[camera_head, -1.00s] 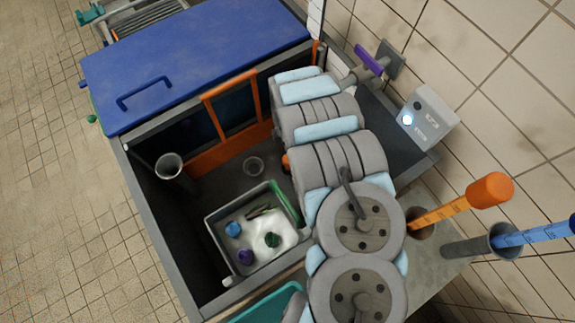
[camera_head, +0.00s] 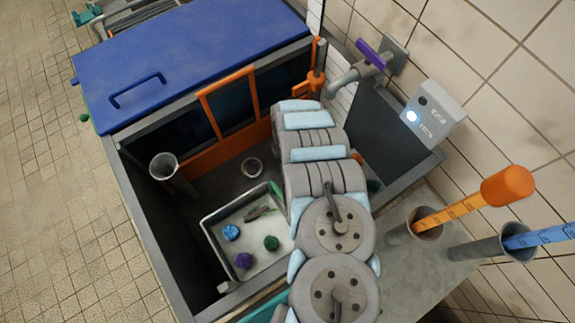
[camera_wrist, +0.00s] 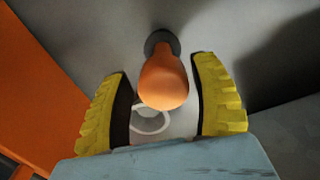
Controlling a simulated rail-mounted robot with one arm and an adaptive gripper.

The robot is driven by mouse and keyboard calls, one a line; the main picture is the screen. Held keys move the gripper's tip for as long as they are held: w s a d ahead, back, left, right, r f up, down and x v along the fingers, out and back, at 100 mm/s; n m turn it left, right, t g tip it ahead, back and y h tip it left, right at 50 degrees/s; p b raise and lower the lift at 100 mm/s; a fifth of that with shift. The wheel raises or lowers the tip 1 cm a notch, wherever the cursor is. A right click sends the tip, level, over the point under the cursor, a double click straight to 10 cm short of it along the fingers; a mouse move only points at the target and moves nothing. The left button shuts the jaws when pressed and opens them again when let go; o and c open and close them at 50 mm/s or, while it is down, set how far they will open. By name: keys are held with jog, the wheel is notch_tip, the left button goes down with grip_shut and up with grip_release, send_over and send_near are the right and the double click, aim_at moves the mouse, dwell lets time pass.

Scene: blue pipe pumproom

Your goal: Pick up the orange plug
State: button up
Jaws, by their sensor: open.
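The orange plug (camera_wrist: 163,80) shows in the wrist view as a rounded orange knob with a dark grey round base behind it. My gripper (camera_wrist: 164,68) is open, its two yellow ridged fingers on either side of the plug. Gaps show between the plug and both fingers, so it does not look gripped. In the head view my arm hides the gripper, and I cannot make out the plug there for certain.
A pale ring (camera_wrist: 150,120) lies close by the plug. In the head view, a grey tray (camera_head: 215,243) with small coloured balls stands in the dark basin, near a grey tube (camera_head: 164,166). A purple-handled tap (camera_head: 374,54) and a grey box (camera_head: 436,115) are on the right.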

jog(key=shift+s+f+b, duration=0.15)
jog(key=shift+f+b, duration=0.05)
jog(key=shift+f, duration=0.75)
jog(key=shift+s+f+b, duration=0.1)
jog(key=shift+f+b, duration=0.1)
jog(key=shift+f, duration=0.7)
jog(key=shift+c, duration=0.3)
grip_shut()
